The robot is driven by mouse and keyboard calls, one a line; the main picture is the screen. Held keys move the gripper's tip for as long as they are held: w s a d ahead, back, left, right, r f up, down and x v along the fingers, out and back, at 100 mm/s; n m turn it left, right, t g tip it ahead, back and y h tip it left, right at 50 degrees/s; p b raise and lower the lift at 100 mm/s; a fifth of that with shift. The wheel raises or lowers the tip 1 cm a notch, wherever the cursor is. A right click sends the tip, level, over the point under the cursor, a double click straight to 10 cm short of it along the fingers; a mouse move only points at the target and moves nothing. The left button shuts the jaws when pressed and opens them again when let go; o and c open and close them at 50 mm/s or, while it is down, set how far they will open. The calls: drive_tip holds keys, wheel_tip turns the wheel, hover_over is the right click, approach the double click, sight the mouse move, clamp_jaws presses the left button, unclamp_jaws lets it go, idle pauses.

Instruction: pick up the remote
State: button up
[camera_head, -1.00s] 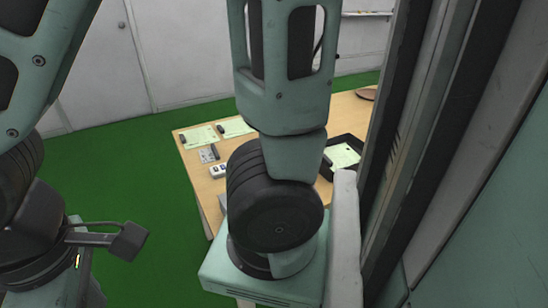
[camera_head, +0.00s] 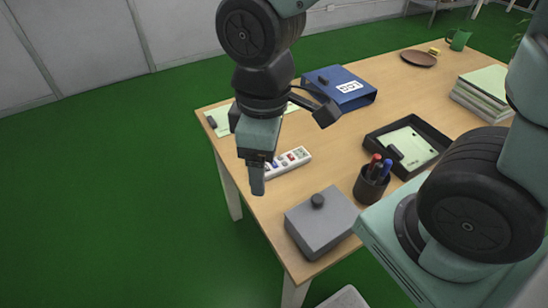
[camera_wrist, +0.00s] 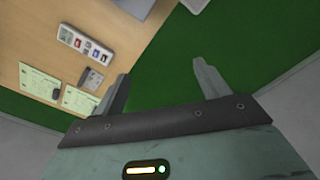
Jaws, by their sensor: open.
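Small dark oblong items lie on a green sheet (camera_head: 212,122), on the blue binder (camera_head: 352,96) and on the paper in the black tray (camera_head: 436,165). A white strip with coloured buttons (camera_head: 290,161) lies near the table's left edge, partly behind my gripper (camera_head: 257,188); the strip also shows in the wrist view (camera_wrist: 85,45). My gripper is open and empty, above the table's left edge. In the wrist view its fingers (camera_wrist: 162,75) spread over green floor, right of the table items.
A grey lidded box (camera_head: 322,222) and a black pen cup (camera_head: 369,186) stand at the table's (camera_head: 400,95) near side. Floor left of the table is clear.

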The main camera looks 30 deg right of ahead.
drive_tip(key=w+d+f+n+p, duration=0.1)
drive_tip(key=w+d+n, duration=0.2)
drive_tip(key=w+d, duration=0.45)
drive_tip(key=n, duration=0.5)
hover_over(290, 157)
drive_tip(key=f, duration=1.6)
drive_tip(key=shift+s+d+p, duration=0.25)
drive_tip(key=shift+d+p, duration=0.05)
drive_tip(key=shift+w+a+f, duration=0.15)
drive_tip(key=shift+f, duration=1.25)
drive_tip(key=shift+w+a+f, duration=0.1)
drive_tip(key=shift+f, duration=1.25)
drive_tip(key=c, duration=1.2)
drive_tip(key=shift+c, duration=0.2)
